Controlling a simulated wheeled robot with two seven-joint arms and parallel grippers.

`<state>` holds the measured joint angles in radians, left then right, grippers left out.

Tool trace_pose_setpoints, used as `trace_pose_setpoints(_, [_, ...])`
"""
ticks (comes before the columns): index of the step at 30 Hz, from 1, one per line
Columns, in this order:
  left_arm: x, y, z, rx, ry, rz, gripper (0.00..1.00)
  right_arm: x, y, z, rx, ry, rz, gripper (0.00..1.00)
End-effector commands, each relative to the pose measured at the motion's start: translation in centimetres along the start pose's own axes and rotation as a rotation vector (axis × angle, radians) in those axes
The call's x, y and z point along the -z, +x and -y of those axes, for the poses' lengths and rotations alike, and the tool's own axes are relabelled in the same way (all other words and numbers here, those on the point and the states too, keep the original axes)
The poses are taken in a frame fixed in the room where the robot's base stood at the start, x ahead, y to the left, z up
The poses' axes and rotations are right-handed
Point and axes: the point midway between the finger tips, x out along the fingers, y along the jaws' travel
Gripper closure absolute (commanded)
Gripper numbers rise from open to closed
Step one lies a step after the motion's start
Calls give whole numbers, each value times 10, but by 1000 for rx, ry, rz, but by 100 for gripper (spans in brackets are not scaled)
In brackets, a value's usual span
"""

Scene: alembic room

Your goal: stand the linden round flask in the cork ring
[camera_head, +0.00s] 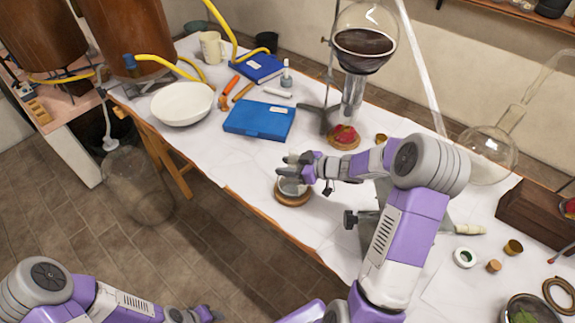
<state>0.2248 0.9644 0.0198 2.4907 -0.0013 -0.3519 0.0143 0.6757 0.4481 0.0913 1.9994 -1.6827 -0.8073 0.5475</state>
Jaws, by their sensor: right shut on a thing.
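A small round glass flask (291,187), which I take to be the linden flask, is held upright by my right gripper (299,167). The gripper is shut on its upper part and hides the neck. The flask's rounded bottom is at the opening of a brown cork ring (293,201) near the table's front edge. I cannot tell whether its weight rests on the ring. My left gripper (208,314) is low at the bottom edge, away from the table, and its fingers are too unclear to read.
A red thing (344,134) sits on another round base. A big clear flask (488,153) and wooden box (535,214) are at right. The front-left tabletop is clear.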

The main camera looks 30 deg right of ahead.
Motion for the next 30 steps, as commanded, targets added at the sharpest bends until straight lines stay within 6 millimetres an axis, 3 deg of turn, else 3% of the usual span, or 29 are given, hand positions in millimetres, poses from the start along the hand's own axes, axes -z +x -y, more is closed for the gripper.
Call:
trace_pose_setpoints(8, [0, 0, 0, 0, 0, 0, 57, -1, 1, 0, 0, -1, -2, 100])
trace_pose_setpoints(9, [0, 0, 0, 0, 0, 0, 57, -1, 1, 0, 0, -1, -2, 54])
trace_pose_setpoints(14, [0, 0, 0, 0, 0, 0, 57, -1, 1, 0, 0, -1, -1, 30])
trace_pose_setpoints(23, [0, -1, 0, 0, 0, 0, 57, -1, 0, 0, 0, 0, 1, 29])
trace_pose_setpoints(30, [-1, -16, -6, 0, 0, 0, 57, 32, -13, 0, 0, -5, 0, 29])
